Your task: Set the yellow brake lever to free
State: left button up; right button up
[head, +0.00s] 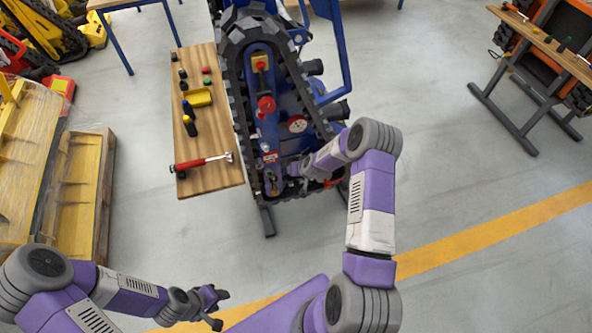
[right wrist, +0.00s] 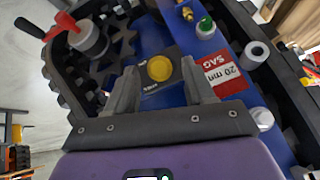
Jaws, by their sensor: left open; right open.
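A blue tracked carrier (head: 275,85) with black tracks stands in front of me, its side panel facing me. In the right wrist view, a round yellow part (right wrist: 159,68) sits on a dark plate with small lettering. It may be the yellow brake lever seen end-on; I cannot tell its setting. My right gripper (right wrist: 160,78) is open, its two fingers on either side of the yellow part; contact is not clear. In the head view my right arm reaches the panel's lower end and hides part of it. My left gripper (head: 217,307) is open and empty, above the floor.
Near the right gripper are a red lever with a black grip (right wrist: 65,28), a red-and-white label (right wrist: 222,72) and a green-topped part (right wrist: 205,27). A wooden bench (head: 205,125) with a red-handled hammer (head: 200,162) stands left of the carrier. Pallets (head: 85,190) stand further left.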

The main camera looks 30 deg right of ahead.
jog(key=v, duration=0.4)
jog(key=shift+s+r, duration=0.2)
jog(key=shift+r, duration=0.05)
jog(key=s+a+f+n+g+y+b, duration=0.1)
jog(key=s+a+f+g+b, duration=0.1)
jog(key=s+a+f, duration=0.45)
jog(key=s+a+f+g+y+b, duration=0.1)
jog(key=s+a+f+y+b, duration=0.2)
jog(key=a, duration=0.6)
jog(key=s+a+f+g+b, duration=0.1)
jog(key=s+a, duration=0.3)
jog(key=s, duration=0.4)
jog(key=s+a+f+n+g+b, duration=0.1)
jog(key=s+a+g+b, duration=0.1)
jog(key=s+a, duration=0.3)
jog(key=s, duration=0.2)
jog(key=shift+s+a+f+g, duration=0.3)
jog(key=shift+s+f, duration=0.05)
